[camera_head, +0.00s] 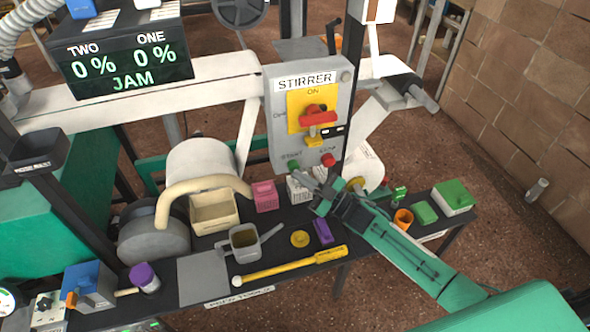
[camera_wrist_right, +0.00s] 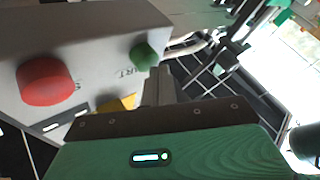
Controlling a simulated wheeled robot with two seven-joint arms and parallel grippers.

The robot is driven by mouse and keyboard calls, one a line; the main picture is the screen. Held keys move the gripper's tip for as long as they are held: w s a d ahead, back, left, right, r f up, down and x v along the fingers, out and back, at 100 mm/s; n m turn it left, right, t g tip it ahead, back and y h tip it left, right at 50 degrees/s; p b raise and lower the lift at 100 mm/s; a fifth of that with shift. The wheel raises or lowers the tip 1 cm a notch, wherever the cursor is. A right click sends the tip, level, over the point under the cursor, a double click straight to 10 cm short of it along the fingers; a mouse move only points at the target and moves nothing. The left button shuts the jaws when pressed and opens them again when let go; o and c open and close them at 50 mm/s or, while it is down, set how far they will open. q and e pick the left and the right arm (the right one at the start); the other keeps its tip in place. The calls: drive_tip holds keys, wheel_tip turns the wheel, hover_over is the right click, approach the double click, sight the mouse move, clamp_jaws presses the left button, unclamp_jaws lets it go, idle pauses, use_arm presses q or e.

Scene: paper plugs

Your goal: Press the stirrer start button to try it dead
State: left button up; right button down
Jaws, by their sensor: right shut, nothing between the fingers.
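The grey STIRRER panel (camera_head: 277,100) stands upright at the centre. Its red rotary handle (camera_head: 318,119) lies level across a yellow plate, with a yellow piece (camera_head: 315,141) just below. The green start button (camera_head: 293,164) is low on the left and the red stop button (camera_head: 328,160) low on the right. My right gripper (camera_head: 303,178) is shut and empty, its tips just below the green button. In the right wrist view, the fingertips (camera_wrist_right: 158,72) are close beside the green button (camera_wrist_right: 144,56); contact cannot be told. The red button (camera_wrist_right: 45,80) is further left. My left gripper is out of view.
A display (camera_head: 120,55) reads TWO 0%, ONE 0%, JAM. The bench below holds a beige bin (camera_head: 214,212), a grey pot (camera_head: 245,243), a yellow-handled tool (camera_head: 290,268), a purple block (camera_head: 322,231) and an orange cup (camera_head: 403,219). Floor is open at right.

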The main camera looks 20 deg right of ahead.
drive_tip(key=shift+w, duration=0.3)
idle(0.5)
drive_tip(key=shift+s+p, duration=0.4)
drive_tip(key=shift+s, duration=0.5)
drive_tip(key=s+p, duration=0.2)
drive_tip(key=s, duration=0.3)
drive_tip(key=shift+d, duration=0.1)
idle(0.6)
